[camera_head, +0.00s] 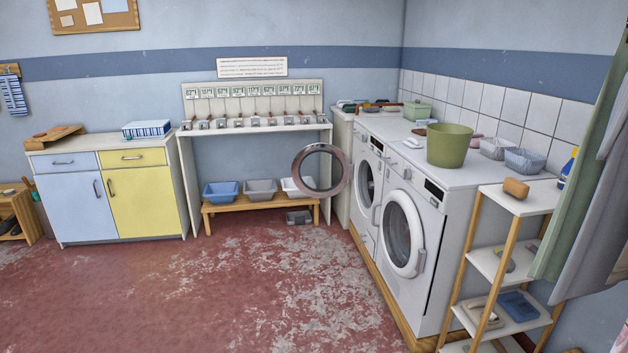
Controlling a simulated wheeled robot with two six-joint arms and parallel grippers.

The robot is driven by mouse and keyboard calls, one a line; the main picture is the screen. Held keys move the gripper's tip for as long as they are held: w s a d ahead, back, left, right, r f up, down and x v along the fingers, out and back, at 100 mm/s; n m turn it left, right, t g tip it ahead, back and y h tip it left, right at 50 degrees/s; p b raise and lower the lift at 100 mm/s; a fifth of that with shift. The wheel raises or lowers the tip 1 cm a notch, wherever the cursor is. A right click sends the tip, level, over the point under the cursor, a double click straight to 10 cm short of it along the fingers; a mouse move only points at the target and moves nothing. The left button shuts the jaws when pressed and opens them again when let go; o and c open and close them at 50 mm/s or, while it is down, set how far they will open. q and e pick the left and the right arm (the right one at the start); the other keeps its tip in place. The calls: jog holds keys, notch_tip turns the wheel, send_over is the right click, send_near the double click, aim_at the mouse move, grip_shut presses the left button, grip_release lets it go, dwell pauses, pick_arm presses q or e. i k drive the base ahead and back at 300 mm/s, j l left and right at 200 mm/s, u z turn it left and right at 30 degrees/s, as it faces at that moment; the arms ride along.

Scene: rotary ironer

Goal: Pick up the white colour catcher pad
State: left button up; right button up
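I cannot make out the white colour catcher pad for certain. A small flat white item (413,142) lies on the worktop over the machines, left of the green bucket (450,146); it is too small to identify. Neither of my grippers is in view.
A front-loading machine (404,235) with its door shut stands on the right. Beside it, another machine's round door (321,170) hangs open into the room. A shelf rack (520,201) and hanging cloths (590,170) are at right. A cabinet (110,190) stands left. The red floor (220,300) is clear.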

aim_at(412, 143)
jog(key=i, duration=1.65)
jog(key=i+j+z, duration=0.1)
jog(key=i+z, duration=0.25)
jog(key=i, duration=0.2)
jog(key=i+j+z, duration=0.35)
jog(key=i, duration=0.15)
jog(key=i+j+z, duration=0.35)
jog(key=i, duration=0.15)
jog(key=l, duration=0.1)
